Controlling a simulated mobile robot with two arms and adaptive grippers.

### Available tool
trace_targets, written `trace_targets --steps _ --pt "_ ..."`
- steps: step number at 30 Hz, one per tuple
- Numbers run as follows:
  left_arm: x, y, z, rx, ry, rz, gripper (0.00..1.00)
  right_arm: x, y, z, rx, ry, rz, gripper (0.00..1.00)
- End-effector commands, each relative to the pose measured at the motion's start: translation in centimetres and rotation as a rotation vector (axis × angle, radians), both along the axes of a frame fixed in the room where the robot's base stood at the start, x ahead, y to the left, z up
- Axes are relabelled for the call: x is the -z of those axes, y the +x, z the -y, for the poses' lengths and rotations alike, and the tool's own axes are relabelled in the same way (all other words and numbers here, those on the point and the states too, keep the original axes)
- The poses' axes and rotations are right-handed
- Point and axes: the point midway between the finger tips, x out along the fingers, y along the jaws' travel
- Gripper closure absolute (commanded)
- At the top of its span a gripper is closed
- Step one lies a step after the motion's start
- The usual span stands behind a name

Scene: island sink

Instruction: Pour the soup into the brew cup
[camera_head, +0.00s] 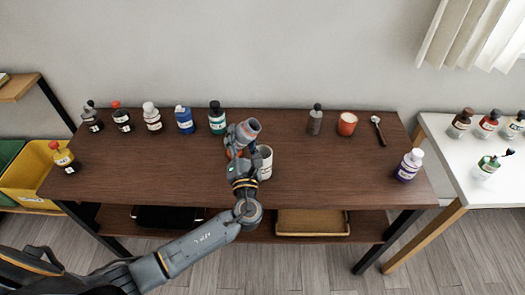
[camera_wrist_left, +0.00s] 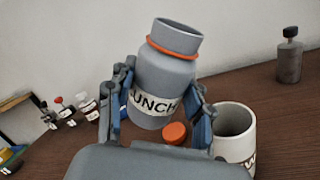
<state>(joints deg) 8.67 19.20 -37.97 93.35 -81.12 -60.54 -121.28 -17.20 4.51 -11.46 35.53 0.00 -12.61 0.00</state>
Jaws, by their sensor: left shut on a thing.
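My left gripper (camera_head: 240,146) is shut on a grey soup jar (camera_head: 245,132) over the brown table. In the left wrist view the gripper (camera_wrist_left: 163,88) holds the jar (camera_wrist_left: 168,78) around its middle, over a "LUNCH" label. The jar has an orange ring at the neck, an open mouth, and leans slightly to the right. Its contents are hidden. The white brew cup (camera_head: 266,165) stands upright on the table just right of the gripper; it also shows in the wrist view (camera_wrist_left: 234,132), lower than the jar and apart from its mouth. My right gripper is out of view.
An orange lid (camera_wrist_left: 175,132) lies on the table behind the jar. Several bottles, including a blue one (camera_head: 185,120), line the back left. A grey bottle (camera_head: 315,120), red candle-like cup (camera_head: 347,124) and purple-white bottle (camera_head: 409,165) stand right. The table's front middle is clear.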

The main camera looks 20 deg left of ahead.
Motion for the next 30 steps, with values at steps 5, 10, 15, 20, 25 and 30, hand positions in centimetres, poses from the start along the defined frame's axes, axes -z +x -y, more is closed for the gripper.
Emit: trace_targets --steps 5,10,15,20,25,30 --pt "0.8 0.0 -0.1 -0.001 0.115 -0.022 0.85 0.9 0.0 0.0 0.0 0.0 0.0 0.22" --pt "-0.3 -0.1 -0.3 -0.001 0.224 -0.042 0.85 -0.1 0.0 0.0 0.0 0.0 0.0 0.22" --pt "0.3 -0.1 -0.4 -0.001 0.32 -0.064 0.85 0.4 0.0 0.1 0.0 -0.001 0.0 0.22" --pt "0.4 -0.1 -0.6 -0.001 0.391 -0.077 0.85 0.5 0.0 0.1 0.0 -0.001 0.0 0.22" --pt "0.6 -0.1 -0.6 -0.001 0.448 -0.089 0.85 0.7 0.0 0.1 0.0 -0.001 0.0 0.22" --pt "0.8 -0.1 -0.6 -0.002 0.493 -0.098 0.85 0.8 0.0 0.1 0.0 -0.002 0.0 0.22"
